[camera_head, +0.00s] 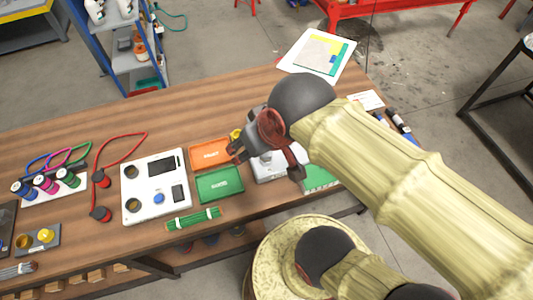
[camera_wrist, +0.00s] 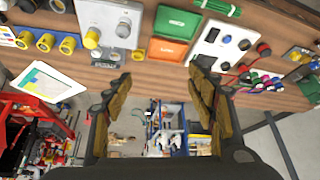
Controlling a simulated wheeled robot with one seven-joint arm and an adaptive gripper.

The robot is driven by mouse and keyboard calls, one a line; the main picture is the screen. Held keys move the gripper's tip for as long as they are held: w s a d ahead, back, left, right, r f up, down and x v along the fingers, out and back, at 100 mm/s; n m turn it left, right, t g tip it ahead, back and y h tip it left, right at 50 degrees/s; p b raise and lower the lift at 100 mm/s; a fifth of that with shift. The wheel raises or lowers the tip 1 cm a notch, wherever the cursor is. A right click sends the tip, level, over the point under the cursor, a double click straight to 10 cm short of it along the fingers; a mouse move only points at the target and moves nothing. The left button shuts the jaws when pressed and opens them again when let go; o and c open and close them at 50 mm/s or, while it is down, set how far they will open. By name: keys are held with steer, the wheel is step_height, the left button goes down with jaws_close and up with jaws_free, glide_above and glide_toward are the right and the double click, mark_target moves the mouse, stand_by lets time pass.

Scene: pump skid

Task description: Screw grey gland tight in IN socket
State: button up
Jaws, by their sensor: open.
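A light grey box (camera_wrist: 108,14) lies on the bench at the upper left of the wrist view. A grey knob-like piece (camera_wrist: 91,39), likely the grey gland, sits at its edge, with another grey round part (camera_wrist: 123,29) beside it. I cannot read an IN mark or tell how far the piece is seated. In the head view the box (camera_head: 268,170) is partly hidden behind my gripper (camera_head: 264,158). My gripper is open and empty; in the wrist view its fingers (camera_wrist: 158,76) are spread wide over the bench edge, apart from the grey piece.
Orange (camera_head: 211,153) and green (camera_head: 220,184) trays stand left of the box. A white panel (camera_head: 155,187) lies further left. Yellow ring-like parts (camera_wrist: 67,45) stand near the box in the wrist view. A blue shelf unit (camera_head: 130,45) stands beyond the bench.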

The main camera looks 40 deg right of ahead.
steer(key=m+g+p, duration=0.6)
steer(key=m+p, duration=0.3)
steer(key=p, duration=0.4)
glide_above(266, 156)
steer(key=w+d, duration=0.2)
steer(key=f, duration=2.2)
steer(key=shift+a+f, duration=0.25)
steer(key=shift+f, duration=0.05)
steer(key=shift+m, duration=0.4)
steer(key=shift+f, duration=3.85)
steer(key=shift+c, duration=0.4)
steer(key=c, duration=1.1)
